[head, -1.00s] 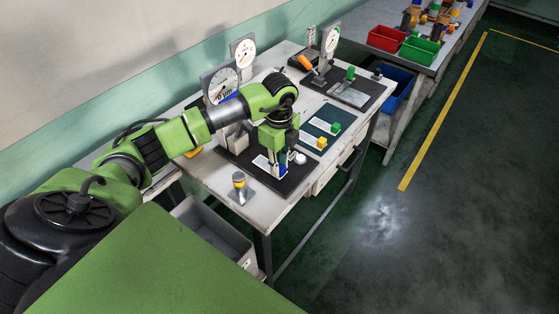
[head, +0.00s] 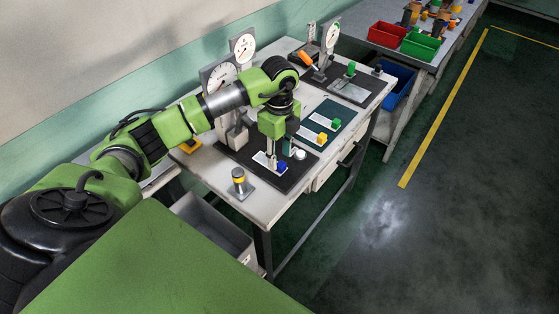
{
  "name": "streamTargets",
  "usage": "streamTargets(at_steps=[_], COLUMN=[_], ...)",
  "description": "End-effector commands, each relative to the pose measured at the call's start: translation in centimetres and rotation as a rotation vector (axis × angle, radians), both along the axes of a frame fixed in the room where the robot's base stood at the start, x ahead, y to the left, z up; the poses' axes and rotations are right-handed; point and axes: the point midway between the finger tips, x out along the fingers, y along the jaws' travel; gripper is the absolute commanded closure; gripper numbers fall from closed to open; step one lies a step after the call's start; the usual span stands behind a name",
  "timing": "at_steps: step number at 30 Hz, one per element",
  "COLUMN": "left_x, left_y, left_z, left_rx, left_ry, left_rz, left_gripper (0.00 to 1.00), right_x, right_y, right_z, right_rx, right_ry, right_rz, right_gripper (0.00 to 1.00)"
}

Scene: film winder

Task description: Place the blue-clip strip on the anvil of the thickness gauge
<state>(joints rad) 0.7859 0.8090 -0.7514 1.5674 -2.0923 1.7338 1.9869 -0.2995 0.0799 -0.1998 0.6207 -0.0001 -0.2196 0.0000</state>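The blue-clip strip, a white strip (head: 263,159) with a blue clip (head: 282,168) at its right end, lies over the black base (head: 250,169) of the thickness gauge. The gauge's large white dial (head: 218,78) stands behind, partly hidden by my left arm. I cannot tell whether the strip rests on the anvil, as my gripper covers that area. My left gripper (head: 280,152) points down just above and behind the blue clip, its two fingers apart and the clip clear of them. My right gripper is not in view.
On a dark green mat (head: 340,107) lie strips with a green clip (head: 336,124) and a yellow clip (head: 321,138). A small weight-like post with a yellow band (head: 239,182) stands at the front left. A second instrument (head: 329,40) stands at the back right.

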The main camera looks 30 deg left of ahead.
Motion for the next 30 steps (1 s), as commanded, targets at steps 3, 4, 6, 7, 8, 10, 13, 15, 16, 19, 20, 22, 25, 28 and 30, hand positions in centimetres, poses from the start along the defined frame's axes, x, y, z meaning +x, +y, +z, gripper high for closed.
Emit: streamTargets(at_steps=[3, 4, 6, 7, 8, 10, 13, 15, 16, 19, 20, 22, 25, 28, 30], left_x=[0.2, 0.2, 0.1, 0.1, 0.1, 0.1, 0.1, 0.0, 0.0, 0.0, -0.1, -0.1, 0.0, 0.0, 0.0], left_y=[0.0, 0.0, 0.0, 0.0, 0.0, 0.0, 0.0, 0.0, 0.0, 0.0, 0.0, 0.0, 0.0, 0.0, 0.0], left_z=[2.5, 3.2, 4.7, 5.4, 5.9, 7.1, 8.4, 9.0, 9.2, 9.5, 9.5, 9.5, 9.5, 9.5, 9.5], left_rx=[0.0, 0.001, -0.001, 0.0, 0.0, 0.0, 0.0, 0.0, 0.0, 0.0, 0.0, 0.0, 0.0, 0.0, 0.0], left_ry=[-0.007, -0.006, -0.007, -0.006, -0.006, -0.005, -0.003, -0.001, -0.001, 0.0, 0.001, 0.001, 0.001, 0.001, 0.001], left_rz=[-0.002, -0.001, 0.0, 0.0, 0.0, -0.001, 0.0, 0.0, 0.0, 0.0, 0.0, 0.0, 0.0, 0.0, 0.0], left_gripper=[0.65, 0.65, 0.65, 0.65, 0.65, 0.65, 0.65, 0.65, 0.65, 0.65, 0.65, 0.65, 0.65, 0.65, 0.65], right_x=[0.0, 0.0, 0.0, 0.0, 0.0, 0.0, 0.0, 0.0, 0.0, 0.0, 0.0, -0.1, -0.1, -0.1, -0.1], right_y=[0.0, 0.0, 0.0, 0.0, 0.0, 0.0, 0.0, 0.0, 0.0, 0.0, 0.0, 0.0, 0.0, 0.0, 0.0], right_z=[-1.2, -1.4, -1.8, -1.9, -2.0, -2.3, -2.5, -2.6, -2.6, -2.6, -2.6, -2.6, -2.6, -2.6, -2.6], right_rx=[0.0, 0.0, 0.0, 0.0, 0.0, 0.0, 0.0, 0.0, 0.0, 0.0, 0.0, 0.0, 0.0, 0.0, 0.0], right_ry=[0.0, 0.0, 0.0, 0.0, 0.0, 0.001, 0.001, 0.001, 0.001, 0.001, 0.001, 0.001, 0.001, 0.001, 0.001], right_rz=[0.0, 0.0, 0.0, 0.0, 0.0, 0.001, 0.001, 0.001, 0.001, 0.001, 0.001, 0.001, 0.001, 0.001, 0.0], right_gripper=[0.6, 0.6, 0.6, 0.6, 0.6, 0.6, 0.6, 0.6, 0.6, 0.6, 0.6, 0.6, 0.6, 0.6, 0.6])
